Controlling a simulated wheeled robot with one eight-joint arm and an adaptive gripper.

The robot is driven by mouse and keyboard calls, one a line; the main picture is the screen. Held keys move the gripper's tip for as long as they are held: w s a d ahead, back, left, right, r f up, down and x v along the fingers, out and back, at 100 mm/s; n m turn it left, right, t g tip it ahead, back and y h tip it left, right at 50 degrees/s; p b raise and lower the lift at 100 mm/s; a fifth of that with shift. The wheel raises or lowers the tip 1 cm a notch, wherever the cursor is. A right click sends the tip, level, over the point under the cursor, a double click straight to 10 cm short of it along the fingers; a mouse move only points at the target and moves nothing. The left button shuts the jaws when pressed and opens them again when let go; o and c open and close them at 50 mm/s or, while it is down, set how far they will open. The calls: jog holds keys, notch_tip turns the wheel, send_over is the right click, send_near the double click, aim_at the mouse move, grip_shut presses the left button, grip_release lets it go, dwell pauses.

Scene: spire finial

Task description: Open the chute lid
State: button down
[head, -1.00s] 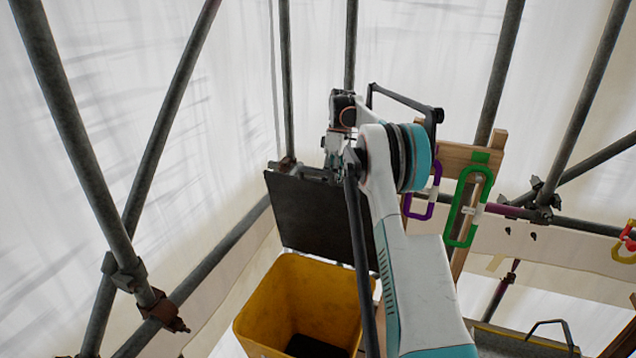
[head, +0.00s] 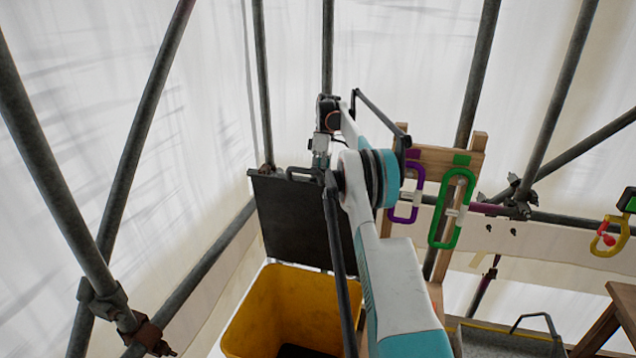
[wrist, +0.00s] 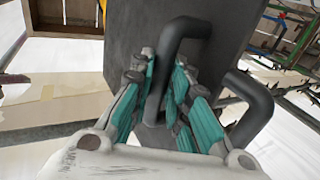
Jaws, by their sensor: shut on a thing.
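The chute lid (head: 295,215) is a dark flat panel standing raised, close to upright, at the back of the yellow chute (head: 250,325). The chute's mouth is uncovered. A dark bar handle (head: 300,172) is on the lid's upper edge. My gripper (head: 321,160) is at the right part of this handle. In the wrist view my gripper (wrist: 160,80) has its teal-padded fingers on both sides of one leg of the handle (wrist: 184,28), shut on it. The lid (wrist: 110,45) fills the middle behind the fingers. My arm hides the lid's right side in the head view.
A wooden frame with a purple loop (head: 408,195) and a green loop (head: 452,208) stands right of my arm. Scaffold poles (head: 130,160) rise on the left and behind. A grey tray (head: 500,345) and a wooden piece (head: 600,330) are at lower right.

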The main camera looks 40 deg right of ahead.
jog(key=c, duration=1.8)
grip_release()
jog(key=shift+w+d+f, duration=0.1)
jog(key=shift+w+d, duration=0.05)
jog(key=shift+d, duration=0.15)
jog(key=shift+o, duration=1.3)
jog(key=shift+w+d+f, duration=0.25)
jog(key=shift+w+d, duration=0.1)
jog(key=shift+d, duration=0.05)
jog(key=shift+s+a, duration=0.1)
jog(key=shift+a, duration=0.05)
jog(key=shift+a, duration=0.2)
